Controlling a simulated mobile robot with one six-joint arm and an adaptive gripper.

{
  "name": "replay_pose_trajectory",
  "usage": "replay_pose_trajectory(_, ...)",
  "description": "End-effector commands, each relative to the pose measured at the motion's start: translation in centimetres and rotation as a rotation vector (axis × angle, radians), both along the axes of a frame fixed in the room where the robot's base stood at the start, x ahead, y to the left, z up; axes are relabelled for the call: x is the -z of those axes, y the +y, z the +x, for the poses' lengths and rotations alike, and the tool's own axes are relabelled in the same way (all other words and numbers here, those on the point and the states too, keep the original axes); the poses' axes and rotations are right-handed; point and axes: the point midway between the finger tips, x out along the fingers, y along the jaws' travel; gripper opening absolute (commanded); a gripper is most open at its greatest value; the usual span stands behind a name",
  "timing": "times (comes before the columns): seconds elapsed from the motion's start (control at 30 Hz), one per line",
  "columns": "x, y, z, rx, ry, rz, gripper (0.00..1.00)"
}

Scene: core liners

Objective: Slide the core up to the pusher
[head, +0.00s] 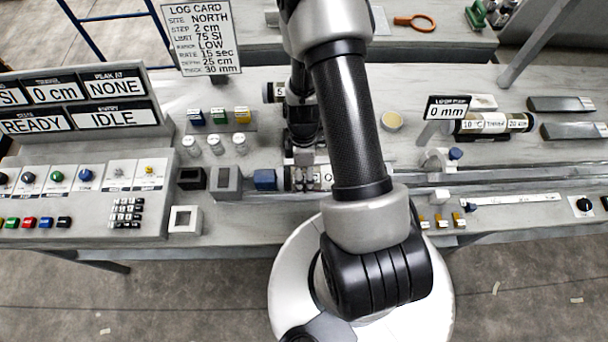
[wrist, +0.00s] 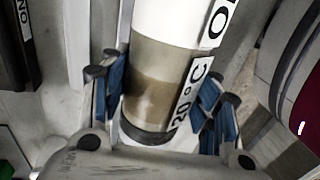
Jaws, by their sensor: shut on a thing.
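The core (wrist: 160,80) is a clear tube with brown sediment, a dark end cap and white labels, one reading "20 °C". In the wrist view it lies between the blue pads of my gripper (wrist: 163,98), which is shut on it. In the head view my gripper (head: 303,155) is over the bench, with part of the labelled core (head: 312,179) showing below it; my arm hides the rest. A blue block (head: 265,180) and a grey block (head: 228,181) stand left of the core. I cannot tell which part is the pusher.
A long rail (head: 480,178) runs right from behind my arm. Another labelled tube (head: 495,123) lies at the right by a "0 mm" sign (head: 446,108). Small jars (head: 214,145) and coloured blocks (head: 219,117) stand behind left. A control panel (head: 80,200) fills the left.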

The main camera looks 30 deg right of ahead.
Motion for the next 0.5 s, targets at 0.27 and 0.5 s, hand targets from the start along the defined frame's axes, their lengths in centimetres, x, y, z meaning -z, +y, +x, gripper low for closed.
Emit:
replay_pose_trajectory(0.27,0.01,0.01,-0.02,0.000,0.001,0.001,0.00)
replay_pose_trajectory(0.5,0.01,0.01,0.00,0.000,0.001,0.001,0.00)
